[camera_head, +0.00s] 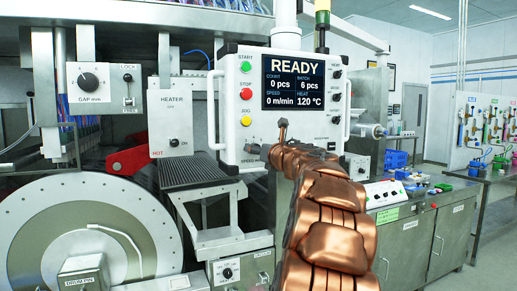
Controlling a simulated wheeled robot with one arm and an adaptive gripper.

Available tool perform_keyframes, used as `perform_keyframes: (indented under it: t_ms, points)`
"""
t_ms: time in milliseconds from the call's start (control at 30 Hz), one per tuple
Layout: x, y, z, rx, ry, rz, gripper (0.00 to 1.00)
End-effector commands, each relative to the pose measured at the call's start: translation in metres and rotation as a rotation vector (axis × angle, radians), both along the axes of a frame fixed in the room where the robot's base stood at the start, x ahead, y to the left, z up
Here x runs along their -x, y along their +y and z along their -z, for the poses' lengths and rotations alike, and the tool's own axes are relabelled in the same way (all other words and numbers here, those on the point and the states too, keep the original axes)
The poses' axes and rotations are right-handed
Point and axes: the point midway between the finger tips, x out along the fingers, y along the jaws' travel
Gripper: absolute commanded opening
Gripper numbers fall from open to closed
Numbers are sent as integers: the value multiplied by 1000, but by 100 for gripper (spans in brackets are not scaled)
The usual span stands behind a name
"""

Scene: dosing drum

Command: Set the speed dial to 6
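The white control panel (230,130) faces me near the middle, its screen (293,82) reading READY, speed 0 m/min, batch 6 pcs and heat 120 °C. A small dark dial (253,148) sits at the panel's lower left, above a partly covered label that seems to read SPEED. Its pointer and scale are too small to read. My copper-coloured arm reaches up from the bottom, and my gripper (283,132) is in front of the panel's lower middle, just right of this dial. I cannot tell whether it touches the panel. Its fingers are mostly hidden.
Green, red and yellow buttons (246,93) line the panel's left side, with small knobs (337,97) on its right. A GAP dial (88,81) and a HEATER box (175,125) stand to the left, above a large drum (35,225). A steel cabinet (420,235) stands at right.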

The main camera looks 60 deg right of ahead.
Motion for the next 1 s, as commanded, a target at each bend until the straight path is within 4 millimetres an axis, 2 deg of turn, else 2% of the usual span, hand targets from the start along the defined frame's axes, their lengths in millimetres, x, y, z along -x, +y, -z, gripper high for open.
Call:
perform_keyframes:
  t_ms: [367,900,1000]
  points:
    - [-4,-2,0,0,-1,0,63]
    - [-4,-2,0,0,-1,0,8]
    - [-4,-2,0,0,-1,0,2]
